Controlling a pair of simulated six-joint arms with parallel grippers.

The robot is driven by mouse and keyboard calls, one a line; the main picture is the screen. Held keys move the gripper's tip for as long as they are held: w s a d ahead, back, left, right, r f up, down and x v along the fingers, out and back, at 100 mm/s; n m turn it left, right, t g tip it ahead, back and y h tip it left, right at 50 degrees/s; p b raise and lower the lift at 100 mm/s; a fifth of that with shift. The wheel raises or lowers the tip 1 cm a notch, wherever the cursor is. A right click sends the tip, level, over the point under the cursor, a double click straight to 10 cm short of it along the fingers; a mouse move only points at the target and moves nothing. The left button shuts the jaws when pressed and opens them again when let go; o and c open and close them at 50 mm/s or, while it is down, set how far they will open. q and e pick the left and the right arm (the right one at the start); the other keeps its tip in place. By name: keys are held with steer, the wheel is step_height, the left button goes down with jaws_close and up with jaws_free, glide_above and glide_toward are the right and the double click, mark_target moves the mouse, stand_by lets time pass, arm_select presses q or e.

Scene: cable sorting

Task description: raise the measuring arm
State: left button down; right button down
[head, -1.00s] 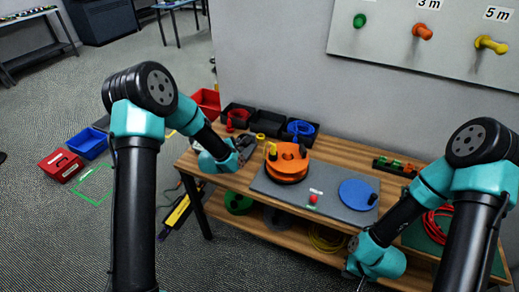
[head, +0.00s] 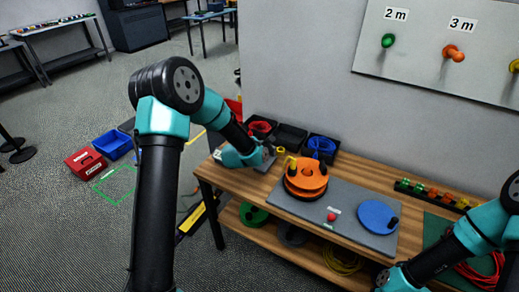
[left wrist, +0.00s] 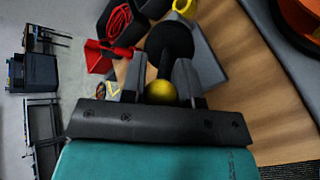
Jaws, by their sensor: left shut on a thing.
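My left gripper (left wrist: 160,88) is shut on a round yellow knob (left wrist: 162,93) in the left wrist view. A dark stem and round black part (left wrist: 170,45) stand just beyond the knob, above a grey block (left wrist: 207,62). I take this as the measuring arm, but its angle is unclear. In the head view my left gripper (head: 264,157) is at the table's back left, by the orange reel (head: 306,180), and hides most of the device. My right gripper (head: 384,278) is at the bottom edge of the head view, mostly cut off; its fingers are unclear.
The orange reel and a blue disc (head: 377,215) sit on a grey board (head: 292,207) with a red button (head: 331,216). Dark bins (head: 291,138) stand along the table's back. A red cable (head: 482,272) lies at right. A pegboard (head: 420,60) hangs on the wall.

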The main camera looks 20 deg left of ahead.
arm_select(q)
steer(key=shift+w+r, duration=0.1)
steer(key=shift+r, duration=0.05)
steer(key=c, duration=1.1)
jaws_free()
steer(key=v, duration=1.7)
steer(key=shift+r, duration=0.1)
steer(key=s+d+f+m+g, duration=0.3)
steer(key=s+f+m, duration=0.3)
steer(key=f, duration=0.3)
steer(key=s+d+f+m+g+h, duration=0.1)
steer(key=s+d+f+m+g, duration=0.2)
steer(key=f, duration=0.7)
steer(key=s+d+f+m+g+h, duration=0.1)
steer(key=s+d+f+m+g, duration=0.2)
steer(key=s+f+m, duration=0.7)
steer(key=shift+s+d+f+m+g, duration=0.1)
steer(key=shift+s+d+m+g, duration=0.1)
steer(key=shift+m+g, duration=0.5)
steer(key=shift+s+d+f+m+g, duration=0.1)
steer(key=shift+d+m+g, duration=0.05)
steer(key=shift+m+g, duration=0.5)
